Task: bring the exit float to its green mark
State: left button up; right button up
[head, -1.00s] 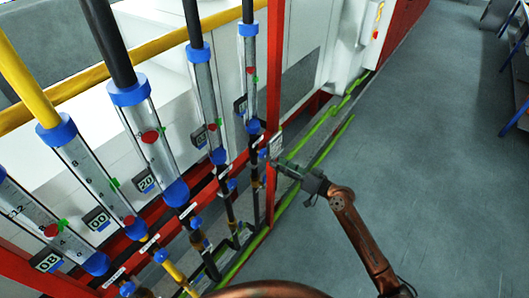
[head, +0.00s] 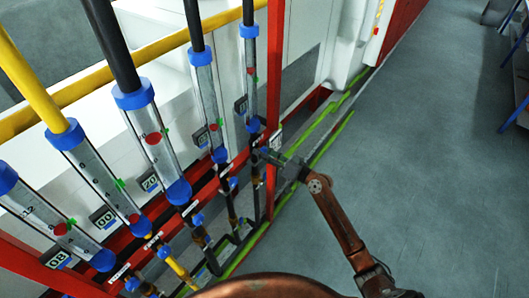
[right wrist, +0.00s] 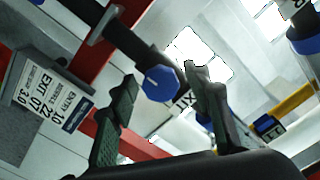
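The rightmost tube (head: 250,92) in the head view has a red float (head: 251,70) high inside it. Its green mark is too small to place exactly against the float. A blue knob (right wrist: 161,83) shows in the right wrist view, with a partly hidden label (right wrist: 184,101) reading "XIT" behind it. My right gripper (right wrist: 160,78) is open, with one finger on each side of this knob; contact cannot be told. In the head view my right gripper (head: 268,154) is at the low valve under the rightmost tube. My left gripper is out of view.
Several other tubes with floats and green marks stand to the left, such as the "20" tube (head: 153,135). A red post (head: 274,80) stands close to my right gripper. A card (right wrist: 55,92) with entry and exit figures hangs nearby. The grey floor (head: 430,150) is clear.

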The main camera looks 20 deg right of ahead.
jog(key=c, duration=1)
jog(key=shift+c, duration=0.2)
jog(key=shift+m, duration=0.4)
jog(key=m+p, duration=0.1)
jog(key=m, duration=0.2)
jog(key=shift+r+m, duration=0.1)
jog(key=shift+m, duration=0.3)
jog(key=m+p, duration=0.1)
jog(key=m, duration=0.3)
jog(key=shift+m, duration=0.3)
jog(key=o, duration=1.1)
jog(key=shift+o, duration=0.4)
